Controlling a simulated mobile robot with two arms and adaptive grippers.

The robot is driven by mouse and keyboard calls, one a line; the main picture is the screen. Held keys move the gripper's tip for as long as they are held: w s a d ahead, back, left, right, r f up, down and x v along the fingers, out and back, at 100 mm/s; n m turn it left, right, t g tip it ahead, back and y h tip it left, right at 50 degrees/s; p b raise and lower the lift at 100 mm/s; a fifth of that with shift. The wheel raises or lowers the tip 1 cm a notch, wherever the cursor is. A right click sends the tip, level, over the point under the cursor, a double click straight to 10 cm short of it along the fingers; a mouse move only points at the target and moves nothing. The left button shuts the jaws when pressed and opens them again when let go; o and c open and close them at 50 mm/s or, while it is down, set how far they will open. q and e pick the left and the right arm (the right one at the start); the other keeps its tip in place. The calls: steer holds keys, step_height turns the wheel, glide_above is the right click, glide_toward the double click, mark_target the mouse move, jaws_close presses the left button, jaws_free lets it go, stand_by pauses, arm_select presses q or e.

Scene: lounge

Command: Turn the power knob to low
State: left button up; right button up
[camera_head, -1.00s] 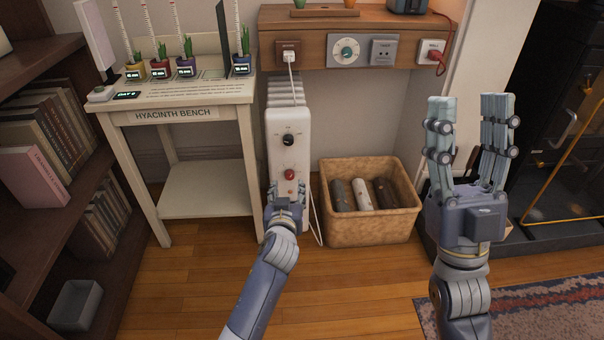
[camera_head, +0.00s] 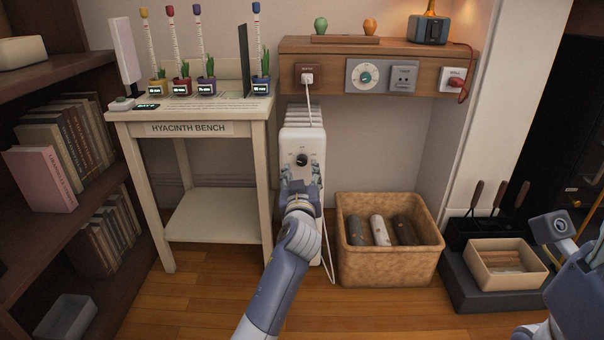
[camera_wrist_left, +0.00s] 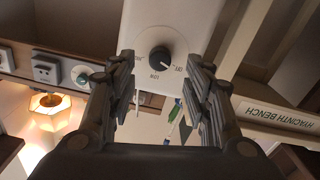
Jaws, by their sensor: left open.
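The white heater (camera_head: 317,145) stands upright on the floor beside the bench. Its black power knob (camera_head: 302,160) is on the upper front. My left gripper (camera_head: 300,172) is in front of the heater, just below the knob, and hides the lower front. In the left wrist view the knob (camera_wrist_left: 160,59) sits ahead, between and beyond the open fingers of my left gripper (camera_wrist_left: 163,90). The fingers look apart from the knob. My right gripper's fingers are out of view; part of my right arm shows at the right edge.
The Hyacinth bench (camera_head: 190,127) stands close left of the heater. A basket of logs (camera_head: 390,268) stands close right. A wooden shelf (camera_head: 330,75) with a dial and sockets hangs above. The heater's white cord (camera_head: 309,95) runs up to a socket. Wooden floor lies clear in front.

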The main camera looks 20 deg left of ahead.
mark_target(302, 162)
arm_select(q)
steer(key=shift+b+x, duration=0.6)
steer(key=shift+x, duration=1.35)
steer(key=c, duration=1.1)
